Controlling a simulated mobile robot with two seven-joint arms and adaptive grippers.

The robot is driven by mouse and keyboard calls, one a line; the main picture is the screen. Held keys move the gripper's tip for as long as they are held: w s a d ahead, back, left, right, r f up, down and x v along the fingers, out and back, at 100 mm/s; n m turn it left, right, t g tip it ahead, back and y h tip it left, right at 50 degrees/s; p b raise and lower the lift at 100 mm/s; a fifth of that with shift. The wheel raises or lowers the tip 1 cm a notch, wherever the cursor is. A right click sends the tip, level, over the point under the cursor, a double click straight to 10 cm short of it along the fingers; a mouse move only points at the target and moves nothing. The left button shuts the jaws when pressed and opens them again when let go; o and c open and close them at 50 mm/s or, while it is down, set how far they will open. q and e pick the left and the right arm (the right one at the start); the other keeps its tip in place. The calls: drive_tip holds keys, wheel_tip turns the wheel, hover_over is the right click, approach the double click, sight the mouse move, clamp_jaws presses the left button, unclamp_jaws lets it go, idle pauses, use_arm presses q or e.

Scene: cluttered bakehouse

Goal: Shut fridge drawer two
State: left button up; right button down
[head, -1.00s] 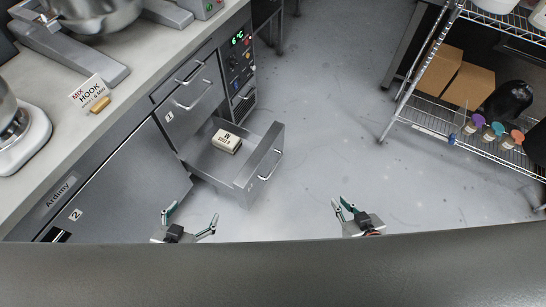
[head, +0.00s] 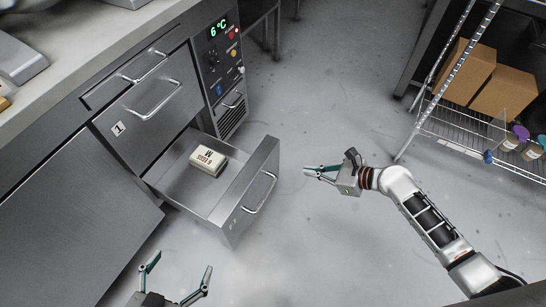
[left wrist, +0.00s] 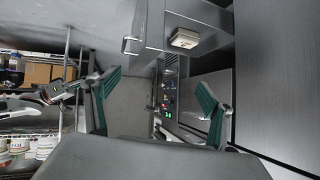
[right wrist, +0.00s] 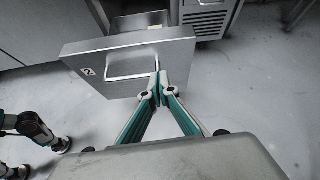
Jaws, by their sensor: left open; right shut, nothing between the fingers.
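Fridge drawer two (head: 240,222) is pulled out below the shut drawer one (head: 150,110); its label 2 shows in the right wrist view (right wrist: 88,72). A cream carton (head: 208,160) lies inside the drawer. A bar handle (head: 263,193) runs across its front. My right gripper (head: 304,172) is shut and empty, a little to the right of the drawer front. In the right wrist view its fingertips (right wrist: 157,88) overlap the handle; contact is unclear. My left gripper (head: 181,267) is open and empty, in front of the cabinet and left of the drawer's near corner.
The fridge control panel (head: 218,55) reads 6 °C. A worktop (head: 90,40) runs above the drawers. A wire rack (head: 455,135) with cardboard boxes (head: 468,72) stands at right. The floor (head: 320,90) between rack and drawer is clear.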

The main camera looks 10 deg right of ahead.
drive_tip(key=m, duration=0.1)
drive_tip(key=b, duration=0.5)
approach(268, 161)
drive_tip(key=x, duration=0.5)
drive_tip(key=shift+s+f, duration=0.25)
drive_tip(key=shift+f, duration=0.2)
drive_tip(key=shift+w+a, duration=0.25)
drive_tip(key=shift+w+a+r, duration=0.2)
drive_tip(key=shift+w+a, duration=0.05)
use_arm(q)
drive_tip(key=shift+n+t+h, duration=0.5)
drive_tip(key=shift+n+h, duration=0.1)
drive_tip(key=shift+h, duration=0.1)
drive_tip(key=d, duration=0.1)
drive_tip(key=w+d+r, duration=0.1)
drive_tip(key=d, duration=0.1)
drive_tip(key=w+d+r, duration=0.1)
drive_tip(key=shift+d+r, duration=0.2)
drive_tip(key=shift+s, duration=0.1)
